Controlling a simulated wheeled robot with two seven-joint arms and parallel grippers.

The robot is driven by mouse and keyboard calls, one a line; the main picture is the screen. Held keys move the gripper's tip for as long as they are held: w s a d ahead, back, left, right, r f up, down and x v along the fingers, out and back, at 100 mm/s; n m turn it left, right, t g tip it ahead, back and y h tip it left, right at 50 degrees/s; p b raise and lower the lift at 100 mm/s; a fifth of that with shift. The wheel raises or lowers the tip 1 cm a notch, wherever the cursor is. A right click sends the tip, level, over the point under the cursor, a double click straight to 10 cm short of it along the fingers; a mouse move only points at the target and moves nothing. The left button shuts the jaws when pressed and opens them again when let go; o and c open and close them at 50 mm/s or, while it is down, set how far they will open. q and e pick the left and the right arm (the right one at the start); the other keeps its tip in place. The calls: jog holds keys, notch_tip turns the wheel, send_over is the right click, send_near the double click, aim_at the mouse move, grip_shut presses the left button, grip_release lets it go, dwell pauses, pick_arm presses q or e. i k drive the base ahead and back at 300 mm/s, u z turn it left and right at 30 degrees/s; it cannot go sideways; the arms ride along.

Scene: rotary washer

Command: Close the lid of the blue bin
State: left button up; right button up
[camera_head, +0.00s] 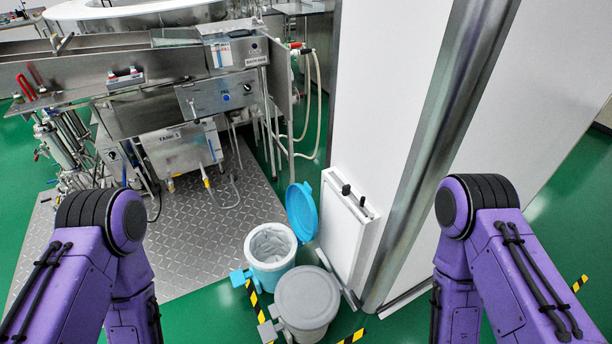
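The blue bin (268,268) stands on the floor at the lower middle. It is open, and a whitish liner shows inside. Its blue lid (301,211) is raised and stands tilted up at the bin's back right, near the white wall. My purple left arm comes in at the lower left and my purple right arm at the lower right. Both arms point down and out of the bottom of the picture. Neither gripper shows, and neither arm touches the bin or the lid.
A grey bin (307,299) with its lid shut stands close in front of the blue bin. A white wall panel (385,120) with a metal edge rises at the right. Steel washer machinery (175,90) fills the left back, above a metal floor plate (200,255).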

aim_at(301, 212)
jog(key=i, duration=0.3)
jog(key=u, duration=1.1)
jog(key=i, duration=0.4)
jog(key=z, duration=1.8)
